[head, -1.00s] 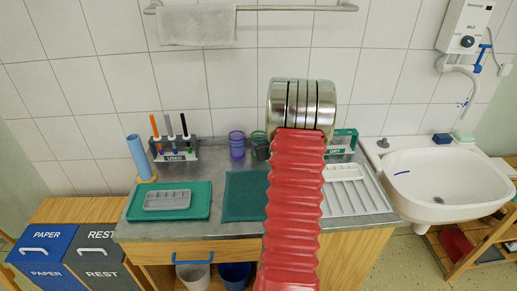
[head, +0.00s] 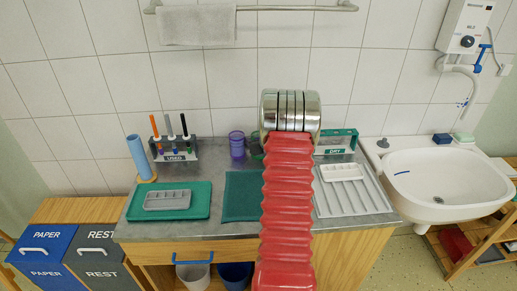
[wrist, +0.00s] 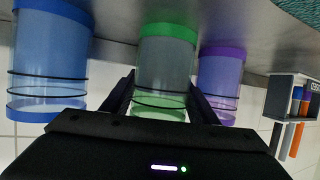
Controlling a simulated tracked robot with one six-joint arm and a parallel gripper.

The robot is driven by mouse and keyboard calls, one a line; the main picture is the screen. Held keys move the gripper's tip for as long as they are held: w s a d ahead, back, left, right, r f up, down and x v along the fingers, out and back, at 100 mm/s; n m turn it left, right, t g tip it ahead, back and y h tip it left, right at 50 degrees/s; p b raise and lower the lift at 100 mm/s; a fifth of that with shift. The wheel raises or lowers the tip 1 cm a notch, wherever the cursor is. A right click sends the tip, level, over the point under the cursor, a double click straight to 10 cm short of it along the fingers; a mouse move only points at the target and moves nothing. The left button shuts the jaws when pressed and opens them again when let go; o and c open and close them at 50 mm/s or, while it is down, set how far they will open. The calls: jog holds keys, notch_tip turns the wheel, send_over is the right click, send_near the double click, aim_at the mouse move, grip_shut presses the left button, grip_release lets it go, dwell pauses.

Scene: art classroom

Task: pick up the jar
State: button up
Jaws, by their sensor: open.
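Three see-through jars stand side by side on the steel counter, seen upside down in the wrist view: a blue jar (wrist: 50,60), a green jar (wrist: 164,65) and a purple jar (wrist: 221,80). My gripper (wrist: 162,80) is open, its two dark fingers pointing at the green jar, one to each side of it in the picture. I cannot tell if they touch it. In the head view the purple jar (head: 237,146) shows left of my arm. The green jar is mostly hidden behind my arm there, and the blue jar is out of sight.
A brush holder marked USED (head: 176,155) stands left, also in the wrist view (wrist: 290,98). A blue roll (head: 138,156), a green tray (head: 141,208), a dark green mat (head: 240,196) and a DRY rack (head: 337,143) share the counter (head: 215,228). A sink (head: 450,185) is right.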

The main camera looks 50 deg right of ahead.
jog(key=shift+w+d+f, duration=0.2)
jog(key=shift+w, duration=0.15)
dwell(0.3)
jog(key=shift+r, duration=0.1)
jog(key=c, duration=0.9)
jog(key=shift+o, duration=0.2)
jog(key=shift+r, duration=0.1)
notch_tip(320, 180, up, 10)
jog(key=shift+f, duration=0.1)
